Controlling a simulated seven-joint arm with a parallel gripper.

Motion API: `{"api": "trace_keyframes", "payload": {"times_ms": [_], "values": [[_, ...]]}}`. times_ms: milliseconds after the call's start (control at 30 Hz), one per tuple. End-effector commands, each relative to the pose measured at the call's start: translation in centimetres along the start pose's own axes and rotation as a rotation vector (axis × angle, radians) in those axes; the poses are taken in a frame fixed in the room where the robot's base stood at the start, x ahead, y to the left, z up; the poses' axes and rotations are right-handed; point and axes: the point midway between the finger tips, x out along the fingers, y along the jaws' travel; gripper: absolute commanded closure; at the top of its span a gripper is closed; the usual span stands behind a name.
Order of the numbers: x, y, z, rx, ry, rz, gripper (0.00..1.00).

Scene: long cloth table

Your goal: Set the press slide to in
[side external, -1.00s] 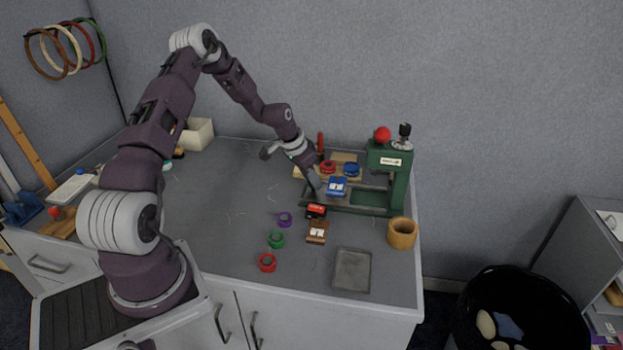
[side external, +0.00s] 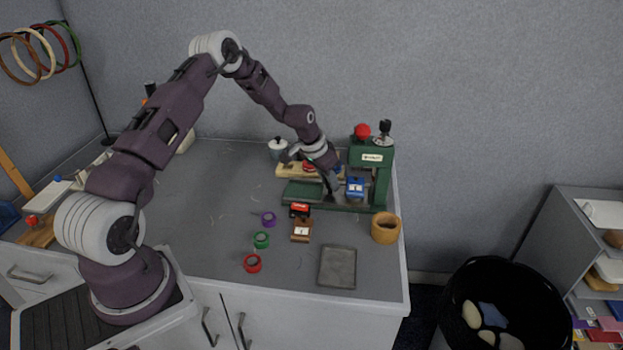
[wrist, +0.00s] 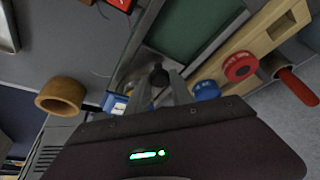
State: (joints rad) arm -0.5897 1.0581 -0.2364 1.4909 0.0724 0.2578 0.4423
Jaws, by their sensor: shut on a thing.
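The green press (side external: 380,178) stands at the right end of the table, with a red ball and a black knob on top. Its slide carries a blue block (side external: 355,187), which sits close to the upright, beneath the press head. The blue block also shows in the wrist view (wrist: 115,103), left of the fingers. My gripper (side external: 333,188) is low over the press, just left of the blue block. In the wrist view its fingers (wrist: 158,82) are closed around a dark round knob (wrist: 158,74). The fingers partly hide the knob and slide.
A wooden rack (side external: 296,171) with red and blue round pieces lies behind the press. A wooden cup (side external: 386,229) stands at front right, near a grey tray (side external: 337,266). The table's left middle is clear.

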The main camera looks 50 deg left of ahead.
Motion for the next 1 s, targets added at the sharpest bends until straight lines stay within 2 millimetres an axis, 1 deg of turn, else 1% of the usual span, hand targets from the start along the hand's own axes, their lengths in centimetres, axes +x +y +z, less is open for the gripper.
{"api": "trace_keyframes", "payload": {"times_ms": [67,333,367,433,467,700,767,833,1000], "values": [[0.1,0.3,-0.3,0.0,0.001,0.001,1.0],[0.1,0.5,-0.5,0.0,0.005,0.003,1.0],[0.1,0.6,-0.5,0.0,0.005,0.003,0.68],[0.1,0.5,-0.5,0.0,0.005,0.003,0.54],[0.1,0.5,-0.4,0.0,0.004,0.003,0.52],[0.1,0.3,-0.3,0.0,0.002,0.001,0.52],[-0.2,0.3,-0.3,0.0,0.002,0.001,0.52],[-1.3,0.3,-0.4,0.0,0.003,0.0,0.52],[-4.9,0.3,-0.4,0.0,0.004,-0.001,0.52]]}}
